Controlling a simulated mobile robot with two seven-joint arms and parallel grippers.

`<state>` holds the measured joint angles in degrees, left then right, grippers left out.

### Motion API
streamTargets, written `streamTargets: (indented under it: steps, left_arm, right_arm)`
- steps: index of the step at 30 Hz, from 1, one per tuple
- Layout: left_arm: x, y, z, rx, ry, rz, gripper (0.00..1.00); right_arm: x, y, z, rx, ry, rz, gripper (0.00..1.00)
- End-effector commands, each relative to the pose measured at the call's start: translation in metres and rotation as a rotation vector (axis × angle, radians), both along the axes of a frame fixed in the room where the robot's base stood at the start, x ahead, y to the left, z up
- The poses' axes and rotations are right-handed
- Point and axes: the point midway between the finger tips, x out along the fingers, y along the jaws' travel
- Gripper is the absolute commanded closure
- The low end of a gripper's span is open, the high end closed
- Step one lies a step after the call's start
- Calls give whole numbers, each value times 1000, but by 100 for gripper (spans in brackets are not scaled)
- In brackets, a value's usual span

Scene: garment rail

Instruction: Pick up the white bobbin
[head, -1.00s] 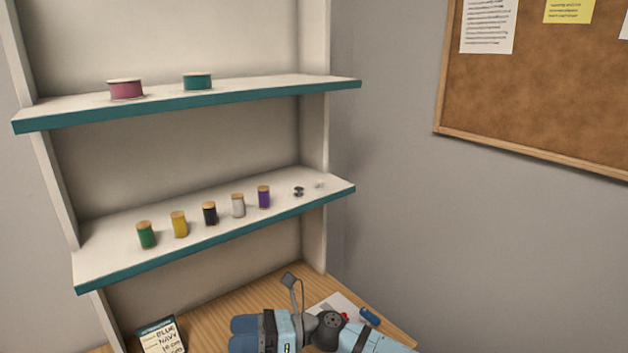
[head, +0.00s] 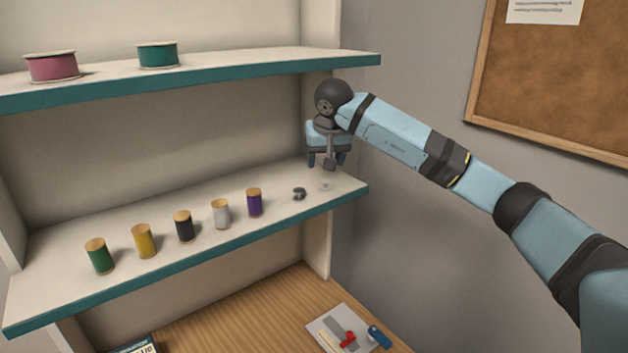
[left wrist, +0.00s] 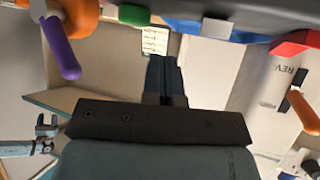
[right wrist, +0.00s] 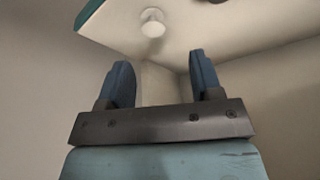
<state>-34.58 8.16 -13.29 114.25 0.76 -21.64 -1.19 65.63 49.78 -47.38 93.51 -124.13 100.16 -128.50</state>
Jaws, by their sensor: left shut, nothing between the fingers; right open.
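The white bobbin (head: 325,184) stands near the right end of the middle shelf (head: 150,272) in the head view, small and pale. It also shows in the right wrist view (right wrist: 152,24), on the shelf beyond the fingertips. My right gripper (head: 327,163) is open and empty, pointing down just above and behind the bobbin in the head view. Its two blue fingers also show in the right wrist view (right wrist: 160,78), apart, with the bobbin beyond the gap and not touched. My left gripper (left wrist: 162,62) is shut and empty in the left wrist view; it is outside the head view.
A dark bobbin (head: 299,194) lies just left of the white one. Several thread spools stand farther left, the purple one (head: 254,202) nearest. The upper shelf (head: 200,77) overhangs, and the shelf's side panel stands close behind my right gripper.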

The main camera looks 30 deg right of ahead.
Motion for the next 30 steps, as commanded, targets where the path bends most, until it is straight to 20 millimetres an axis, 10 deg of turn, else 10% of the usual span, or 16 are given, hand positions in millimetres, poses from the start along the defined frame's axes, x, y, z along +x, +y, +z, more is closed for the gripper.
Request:
streamTargets:
  steps: [26,30]
  left_arm:
    - [-4,2,18,2,6,7,100]
    - [-5,2,18,2,9,8,100]
  right_arm:
    - [22,-9,-69,-5,0,-1,41]
    - [22,-9,-69,-5,0,-1,71]
